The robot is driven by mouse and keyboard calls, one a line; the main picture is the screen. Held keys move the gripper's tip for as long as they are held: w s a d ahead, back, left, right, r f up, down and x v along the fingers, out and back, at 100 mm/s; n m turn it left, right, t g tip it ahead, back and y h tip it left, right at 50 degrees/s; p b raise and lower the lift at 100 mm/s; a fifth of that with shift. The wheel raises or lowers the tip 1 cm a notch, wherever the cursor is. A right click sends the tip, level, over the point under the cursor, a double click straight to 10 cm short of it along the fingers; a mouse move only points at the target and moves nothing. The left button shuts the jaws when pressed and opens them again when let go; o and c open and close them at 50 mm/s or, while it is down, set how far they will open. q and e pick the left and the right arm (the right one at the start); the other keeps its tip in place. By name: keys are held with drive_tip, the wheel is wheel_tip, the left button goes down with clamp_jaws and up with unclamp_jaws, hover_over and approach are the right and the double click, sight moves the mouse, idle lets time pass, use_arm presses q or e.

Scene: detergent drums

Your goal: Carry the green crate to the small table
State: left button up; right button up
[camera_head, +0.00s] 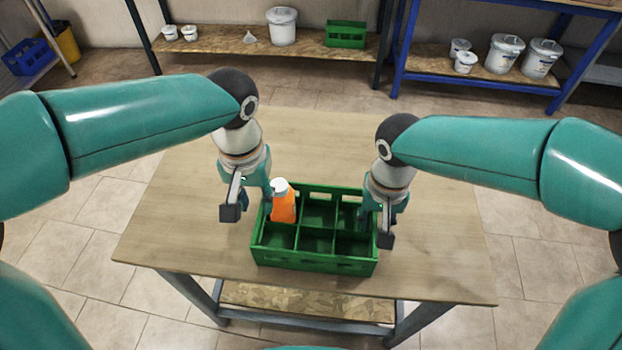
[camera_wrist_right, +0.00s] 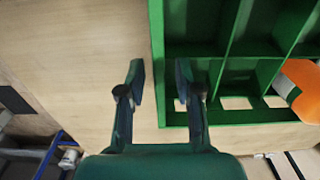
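The green crate (camera_head: 315,265) stands upright on a wooden-topped table (camera_head: 180,225). It has several compartments. An orange bottle (camera_head: 284,208) with a white cap stands in a compartment at its left, and its orange side shows in the right wrist view (camera_wrist_right: 302,84). My left gripper (camera_head: 248,203) is at the crate's left side with its fingers apart. My right gripper (camera_head: 376,226) is at the crate's right side. In the right wrist view, its open fingers (camera_wrist_right: 160,80) have the crate's side wall (camera_wrist_right: 157,45) between them, with gaps visible on both sides.
The tabletop is bare around the crate. Behind it, a shelf (camera_head: 225,41) holds white tubs (camera_head: 282,26) and a small green crate (camera_head: 345,34). A blue-framed shelf (camera_head: 440,60) at the back right holds several white tubs. A blue crate (camera_head: 28,57) is at the far left.

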use_arm(q)
wheel_tip(320, 180, up, 4)
drive_tip(key=shift+r, duration=0.2)
use_arm(e)
drive_tip(key=shift+r, duration=0.2)
use_arm(q)
drive_tip(key=shift+r, duration=0.5)
use_arm(e)
wheel_tip(320, 180, up, 12)
drive_tip(key=shift+f, duration=0.2)
drive_tip(key=shift+s+f, duration=0.1)
